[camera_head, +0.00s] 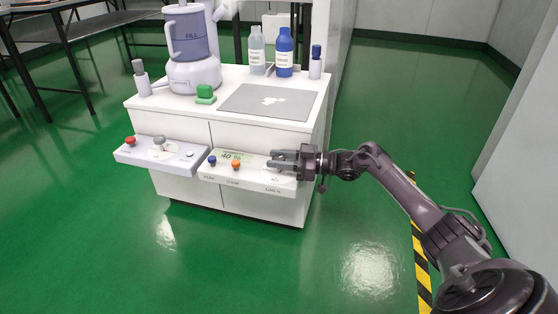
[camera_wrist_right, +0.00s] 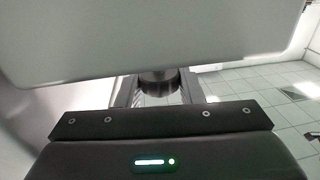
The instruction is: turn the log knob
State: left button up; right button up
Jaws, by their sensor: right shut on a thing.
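The log knob shows as a dark round piece (camera_wrist_right: 158,82) between the fingers in the right wrist view. In the head view it is hidden behind my right gripper (camera_head: 280,160), at the right end of the right tester panel (camera_head: 250,181). My right gripper is shut on the knob, with a finger on each side of it, and the fingers also show in the right wrist view (camera_wrist_right: 158,92). My left gripper is not in view.
A second panel (camera_head: 160,155) with a red button (camera_head: 130,140) sits at the left. On the white cabinet top are a mixer-like machine (camera_head: 190,45), bottles (camera_head: 284,55), a green block (camera_head: 205,92) and a grey mat (camera_head: 240,102). The green floor in front is clear.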

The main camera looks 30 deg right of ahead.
jog(key=o, duration=0.9)
jog(key=shift+o, duration=0.2)
jog(key=p+v, duration=0.2)
jog(key=v, duration=0.5)
jog(key=shift+s+d+p, duration=0.25)
jog(key=shift+p, duration=0.15)
